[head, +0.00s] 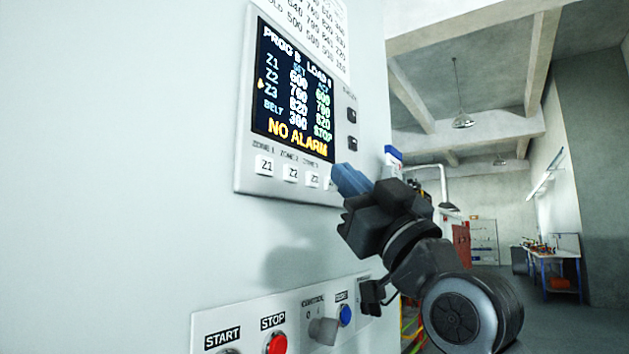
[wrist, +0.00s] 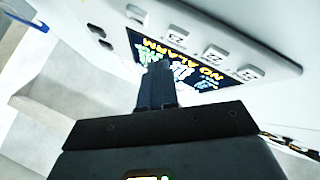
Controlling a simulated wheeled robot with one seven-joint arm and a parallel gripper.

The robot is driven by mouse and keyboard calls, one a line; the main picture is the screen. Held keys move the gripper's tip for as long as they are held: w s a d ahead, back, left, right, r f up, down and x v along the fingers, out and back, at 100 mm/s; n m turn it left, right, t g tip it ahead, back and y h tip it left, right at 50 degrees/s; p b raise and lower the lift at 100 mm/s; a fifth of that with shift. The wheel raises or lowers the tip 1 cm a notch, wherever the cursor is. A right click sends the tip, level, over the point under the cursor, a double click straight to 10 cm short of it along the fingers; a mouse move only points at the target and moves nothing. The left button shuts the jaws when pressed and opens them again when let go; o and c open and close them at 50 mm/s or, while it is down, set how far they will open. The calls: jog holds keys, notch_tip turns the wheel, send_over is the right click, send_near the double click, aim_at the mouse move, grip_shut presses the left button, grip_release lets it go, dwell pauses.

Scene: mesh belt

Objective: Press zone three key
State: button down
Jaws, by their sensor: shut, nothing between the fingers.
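The zone three key, marked Z3 (head: 312,179), is a small white key in the row under the screen, right of Z2 (head: 290,173) and Z1 (head: 264,165). My gripper (head: 340,177) has blue fingers, shut and empty, just right of Z3 in the head view, where they partly cover another key. In the upside-down wrist view, Z3 (wrist: 178,37) shows uncovered, above and right of the fingertips (wrist: 158,67). The fingertips overlap the screen there. I see no clear contact with any key.
The screen (head: 292,95) reads NO ALARM and BELT STOP, with a small marker near Z3. Two dark buttons (head: 352,129) sit right of it. Below are a red STOP button (head: 276,343), a grey control switch (head: 323,330) and a blue reset button (head: 345,315).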

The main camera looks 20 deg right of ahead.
jog(key=shift+s+d, duration=0.55)
jog(key=shift+s, duration=0.25)
jog(key=shift+s+d, duration=0.5)
jog(key=shift+s, duration=0.25)
